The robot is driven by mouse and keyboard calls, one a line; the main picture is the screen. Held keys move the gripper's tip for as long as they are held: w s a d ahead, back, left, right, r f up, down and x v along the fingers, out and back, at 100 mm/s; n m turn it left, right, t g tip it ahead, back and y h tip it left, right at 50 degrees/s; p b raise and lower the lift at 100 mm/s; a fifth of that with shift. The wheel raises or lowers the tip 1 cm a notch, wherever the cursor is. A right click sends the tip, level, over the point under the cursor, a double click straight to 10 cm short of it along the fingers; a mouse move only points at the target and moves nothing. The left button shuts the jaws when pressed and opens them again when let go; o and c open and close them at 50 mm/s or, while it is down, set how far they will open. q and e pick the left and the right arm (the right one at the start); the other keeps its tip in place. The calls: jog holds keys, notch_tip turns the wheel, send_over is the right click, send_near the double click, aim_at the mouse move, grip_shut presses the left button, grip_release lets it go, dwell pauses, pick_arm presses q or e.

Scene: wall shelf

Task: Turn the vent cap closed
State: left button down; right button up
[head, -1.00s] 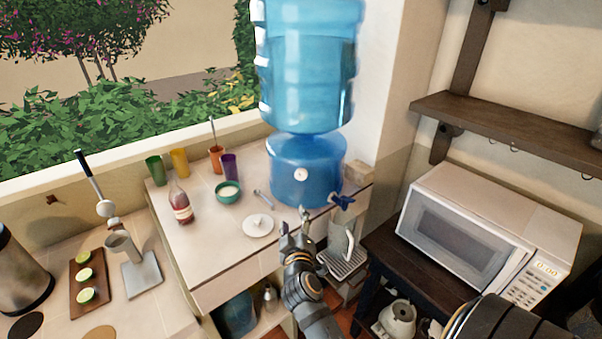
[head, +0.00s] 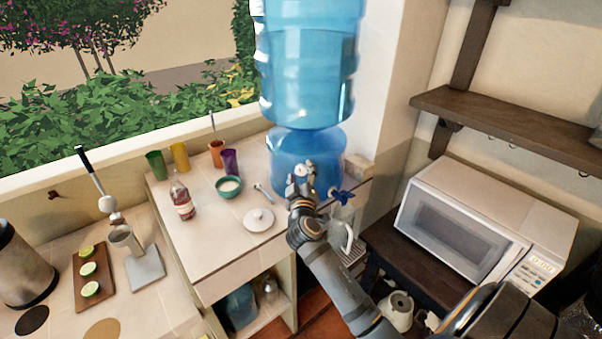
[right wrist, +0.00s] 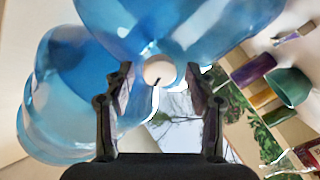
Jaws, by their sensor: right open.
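The vent cap (head: 302,171) is a small round white disc on the front of the blue water dispenser base (head: 333,150). In the right wrist view the cap (right wrist: 159,72) shows a dark mark and lies between and beyond the fingertips. My right gripper (head: 301,183) is open and empty, just in front of the cap, with a finger to each side of it in the picture. I cannot tell whether the fingers touch it. In the wrist view the right gripper (right wrist: 163,90) frames the cap. My left gripper is not in view.
A blue tap (head: 342,196) sticks out right of the cap, above a clear pitcher (head: 341,225). A microwave (head: 480,225) is at the right.

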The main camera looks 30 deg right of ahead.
jog(key=c, duration=1.2)
jog(key=shift+o, duration=0.2)
jog(key=m+b, duration=0.2)
jog(key=b, duration=0.3)
jog(key=m+b, duration=0.3)
jog(key=b, duration=0.2)
jog(key=f+m+h+b, duration=0.1)
jog(key=m+b, duration=0.2)
jog(key=b, duration=0.2)
jog(key=shift+d+f+t+b, duration=0.1)
jog(key=shift+t+b, duration=0.2)
jog(key=shift+b, duration=0.1)
jog(key=m+h+b, duration=0.1)
jog(key=m+b, duration=0.5)
jog(key=b, duration=0.2)
jog(key=m+g+h+b, duration=0.1)
jog(key=m+b, duration=0.5)
jog(key=b, duration=0.1)
jog(key=shift+w+b, duration=0.1)
jog(key=shift+b, duration=0.3)
jog(key=shift+r+m+h+b, duration=0.2)
jog(key=shift+m+h+b, duration=0.1)
jog(key=shift+m+b, duration=0.75)
jog(key=shift+m, duration=0.45)
jog(key=shift+r+m+b, duration=0.15)
jog(key=shift+m+b, duration=0.15)
jog(key=shift+b, duration=0.1)
